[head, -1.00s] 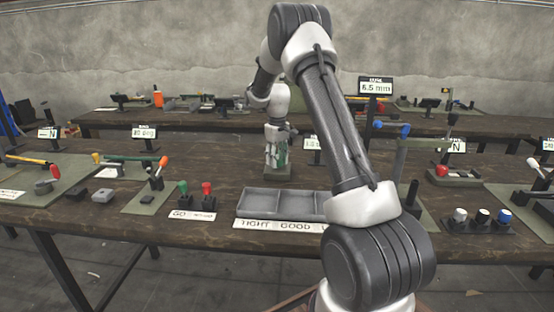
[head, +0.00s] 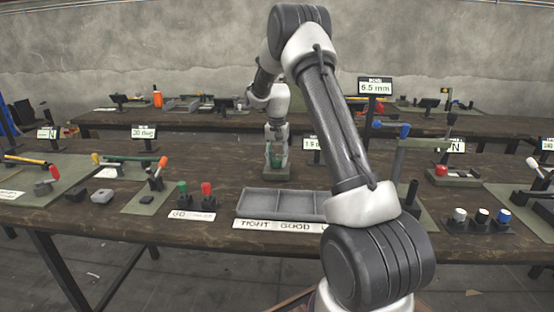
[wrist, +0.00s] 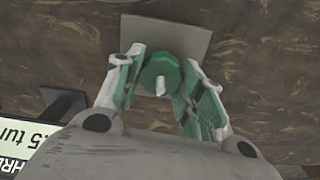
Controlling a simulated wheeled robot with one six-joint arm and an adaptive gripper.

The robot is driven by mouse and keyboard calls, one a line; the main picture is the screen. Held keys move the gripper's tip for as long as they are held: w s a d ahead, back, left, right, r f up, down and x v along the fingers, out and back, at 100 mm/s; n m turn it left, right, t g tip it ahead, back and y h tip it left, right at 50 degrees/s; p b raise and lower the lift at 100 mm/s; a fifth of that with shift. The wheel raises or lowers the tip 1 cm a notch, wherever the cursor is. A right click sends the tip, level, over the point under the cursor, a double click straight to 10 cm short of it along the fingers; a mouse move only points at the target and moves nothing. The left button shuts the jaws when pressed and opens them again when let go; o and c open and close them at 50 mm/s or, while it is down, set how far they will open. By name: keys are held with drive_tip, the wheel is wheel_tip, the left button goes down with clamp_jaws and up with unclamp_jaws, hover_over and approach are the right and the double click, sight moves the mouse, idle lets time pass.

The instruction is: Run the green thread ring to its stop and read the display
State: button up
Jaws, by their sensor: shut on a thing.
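The green thread ring (wrist: 160,70) shows in the wrist view, with a pale stud (wrist: 161,87) standing up through its middle. My gripper (wrist: 162,78) is shut on the ring, one green-lined finger on each side. In the head view my gripper (head: 277,160) points down at the ring, low over a small base plate (head: 277,177). The display (wrist: 35,135) is at the left edge of the wrist view, upside down and cut off; I read ".5 tur". It is partly hidden by my arm in the head view (head: 312,143).
A grey tray with compartments (head: 283,191) lies in front of the plate, labelled TIGHT and GOOD. Green and red knobs (head: 195,200) stand left of it. A post with a "6.5 mm" display (head: 376,88) rises right of my arm.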

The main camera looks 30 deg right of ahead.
sight(277, 159)
drive_tip(key=shift+m, duration=1)
drive_tip(key=shift+r, duration=0.1)
idle(0.6)
drive_tip(key=o, duration=1)
wheel_tip(277, 159, up, 12)
